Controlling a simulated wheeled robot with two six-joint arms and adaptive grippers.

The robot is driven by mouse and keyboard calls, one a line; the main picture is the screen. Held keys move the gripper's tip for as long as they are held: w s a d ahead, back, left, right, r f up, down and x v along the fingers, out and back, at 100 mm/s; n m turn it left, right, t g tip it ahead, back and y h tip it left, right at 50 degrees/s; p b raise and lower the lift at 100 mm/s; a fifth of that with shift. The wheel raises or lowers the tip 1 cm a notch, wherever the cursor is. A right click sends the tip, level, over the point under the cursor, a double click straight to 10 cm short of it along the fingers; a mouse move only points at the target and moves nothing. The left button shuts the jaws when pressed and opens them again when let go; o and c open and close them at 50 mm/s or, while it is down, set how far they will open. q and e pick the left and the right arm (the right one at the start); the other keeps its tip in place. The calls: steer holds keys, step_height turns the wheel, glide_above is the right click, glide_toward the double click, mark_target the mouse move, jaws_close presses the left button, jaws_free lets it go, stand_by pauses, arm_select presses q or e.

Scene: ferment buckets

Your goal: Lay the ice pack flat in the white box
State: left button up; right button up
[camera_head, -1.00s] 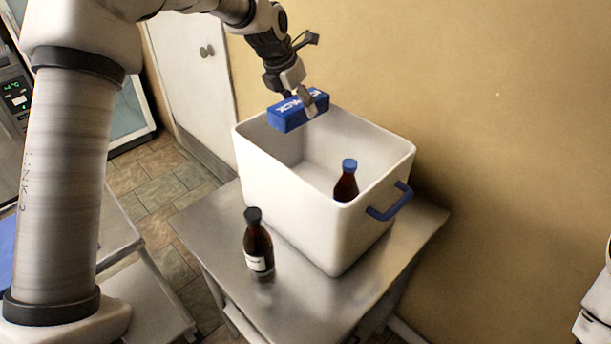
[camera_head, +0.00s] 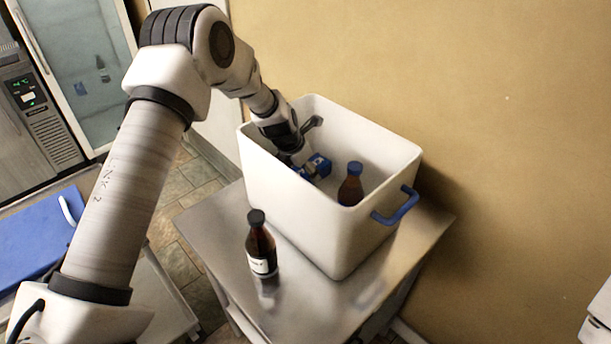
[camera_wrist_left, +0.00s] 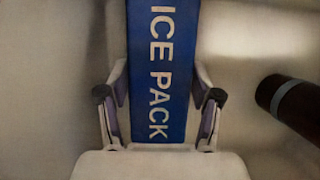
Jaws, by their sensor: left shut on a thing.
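The white box (camera_head: 330,235) stands open on a steel table. The blue ice pack (camera_head: 321,165) is down inside it, partly hidden by my gripper and the box's near wall. My left gripper (camera_head: 308,170) reaches into the box and is shut on the ice pack. In the left wrist view the ice pack (camera_wrist_left: 160,75), lettered ICE PACK, lies between the two fingers (camera_wrist_left: 160,110). I cannot tell whether the pack touches the box floor. My right gripper is not in view.
A brown bottle with a blue cap (camera_head: 351,185) stands inside the box, right of the ice pack. A brown bottle with a black cap (camera_head: 261,245) stands on the steel table (camera_head: 310,305) before the box. A blue handle (camera_head: 396,206) sticks out from the box's right side.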

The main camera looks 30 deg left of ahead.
arm_select(q)
steer(key=shift+w+f, duration=0.1)
steer(key=shift+f, duration=0.85)
steer(key=o, duration=1.7)
steer(key=shift+c, duration=0.2)
steer(key=shift+r, duration=0.3)
steer(key=p+v, duration=0.2)
steer(key=v, duration=0.9)
steer(key=shift+s+r, duration=0.25)
